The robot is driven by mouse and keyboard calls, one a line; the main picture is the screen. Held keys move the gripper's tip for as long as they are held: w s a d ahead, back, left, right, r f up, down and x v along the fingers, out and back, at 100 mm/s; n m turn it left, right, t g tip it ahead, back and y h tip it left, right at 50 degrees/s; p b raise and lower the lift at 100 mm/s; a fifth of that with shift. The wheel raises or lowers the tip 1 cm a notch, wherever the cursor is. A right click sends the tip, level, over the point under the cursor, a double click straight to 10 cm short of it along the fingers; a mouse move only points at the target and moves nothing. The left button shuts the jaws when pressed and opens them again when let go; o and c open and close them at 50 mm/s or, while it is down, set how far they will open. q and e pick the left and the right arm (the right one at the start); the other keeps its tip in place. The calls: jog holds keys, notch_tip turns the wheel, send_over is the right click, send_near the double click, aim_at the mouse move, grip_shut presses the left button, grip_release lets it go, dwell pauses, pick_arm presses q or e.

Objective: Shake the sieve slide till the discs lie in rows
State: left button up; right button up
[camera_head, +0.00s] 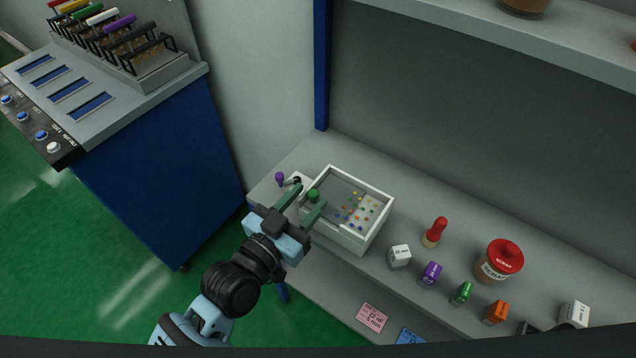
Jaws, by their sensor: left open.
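The sieve slide appears as a white-walled box (378,226) with a grey floor, standing on the shelf. Several small coloured discs (362,212), among them blue, yellow and orange ones, lie spread over the near right part of its floor. They are too small to tell whether they form clean rows. My right gripper is not in view.
A purple-knobbed crank (281,178) is left of the box. A blue cabinet (160,175) is at left. An upper shelf (470,30) overhangs the back.

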aim_at(335, 194)
pick_arm(q)
jog(key=shift+x, duration=2.35)
grip_shut()
